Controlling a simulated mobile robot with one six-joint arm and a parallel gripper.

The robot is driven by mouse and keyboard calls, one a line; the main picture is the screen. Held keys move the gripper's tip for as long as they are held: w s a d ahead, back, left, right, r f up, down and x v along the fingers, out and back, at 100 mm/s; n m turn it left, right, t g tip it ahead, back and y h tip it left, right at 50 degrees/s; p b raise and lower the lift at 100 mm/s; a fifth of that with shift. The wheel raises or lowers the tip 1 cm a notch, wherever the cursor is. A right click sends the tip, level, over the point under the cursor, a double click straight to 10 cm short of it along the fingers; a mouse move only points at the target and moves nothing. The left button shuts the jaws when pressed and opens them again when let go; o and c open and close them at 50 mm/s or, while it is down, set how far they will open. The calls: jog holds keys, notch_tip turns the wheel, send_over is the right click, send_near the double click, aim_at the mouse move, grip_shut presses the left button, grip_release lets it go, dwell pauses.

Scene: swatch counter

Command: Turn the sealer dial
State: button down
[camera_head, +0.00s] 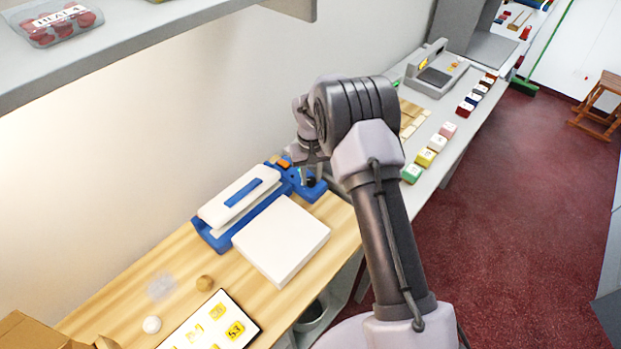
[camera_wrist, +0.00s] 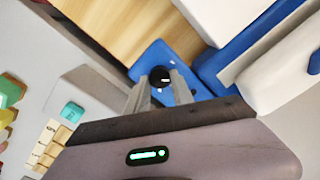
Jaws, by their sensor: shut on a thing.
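The sealer (camera_head: 240,205) is a blue and white machine at the back of the wooden counter, with a long white arm bearing a blue strip. Its blue end block (camera_head: 313,192) is at the right, partly behind my arm. In the wrist view the black round dial (camera_wrist: 160,76) sits on the blue block (camera_wrist: 195,92), with a small white mark on its face. My gripper (camera_wrist: 161,88) has its two grey fingers closed on either side of the dial.
A white slab (camera_head: 282,240) lies in front of the sealer. Coloured blocks (camera_head: 424,157) line the counter beyond. A shelf (camera_head: 130,38) overhangs the upper left.

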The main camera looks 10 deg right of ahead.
jog(key=m+b, duration=0.2)
jog(key=m, duration=0.5)
jog(key=shift+d+b, duration=0.1)
jog(key=shift+b, duration=0.2)
jog(key=m+b, duration=0.2)
jog(key=m, duration=0.4)
jog(key=shift+m, duration=0.3)
jog(key=m+b, duration=0.2)
jog(key=m, duration=0.4)
jog(key=shift+s, duration=0.1)
jog(key=m+b, duration=0.2)
jog(key=m, duration=0.4)
jog(key=shift+m+b, duration=0.3)
jog(key=shift+b, duration=0.05)
jog(key=shift+s, duration=0.1)
jog(key=c, duration=1.1)
grip_release()
